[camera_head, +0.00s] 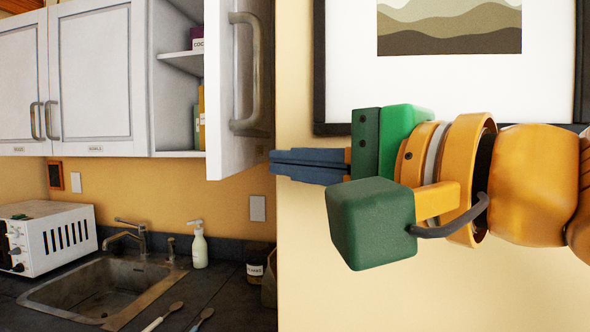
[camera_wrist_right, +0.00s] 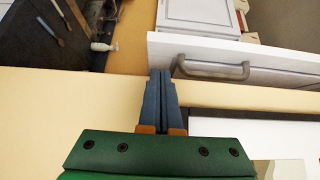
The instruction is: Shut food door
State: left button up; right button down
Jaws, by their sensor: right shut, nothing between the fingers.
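The food door (camera_head: 234,85) is a white cabinet door with a grey bar handle (camera_head: 245,70). It stands open at the right end of the wall cabinets, and shelves with boxes show behind it. My right gripper (camera_head: 272,165) comes in from the right, its blue fingers shut and empty. In the head view its tips are close to the door's lower right edge; I cannot tell whether they touch. In the right wrist view the fingertips (camera_wrist_right: 161,72) point at the door's lower edge, just left of the handle (camera_wrist_right: 208,70). My left gripper is out of view.
A framed picture (camera_head: 320,60) hangs on the wall behind my right arm. Below the cabinets are a sink (camera_head: 100,285), a soap bottle (camera_head: 199,246), a white appliance (camera_head: 48,243) and a jar (camera_head: 256,270). Two other cabinet doors (camera_head: 98,75) are shut.

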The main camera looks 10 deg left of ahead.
aim_at(228, 156)
jog(key=p+x, duration=0.3)
jog(key=x, duration=0.5)
jog(key=shift+s+a+p, duration=0.1)
jog(key=shift+a+p, duration=0.1)
jog(key=shift+p, duration=0.2)
jog(key=shift+s+d+r, duration=0.15)
jog(key=shift+s+d, duration=0.05)
jog(key=shift+s, duration=0.2)
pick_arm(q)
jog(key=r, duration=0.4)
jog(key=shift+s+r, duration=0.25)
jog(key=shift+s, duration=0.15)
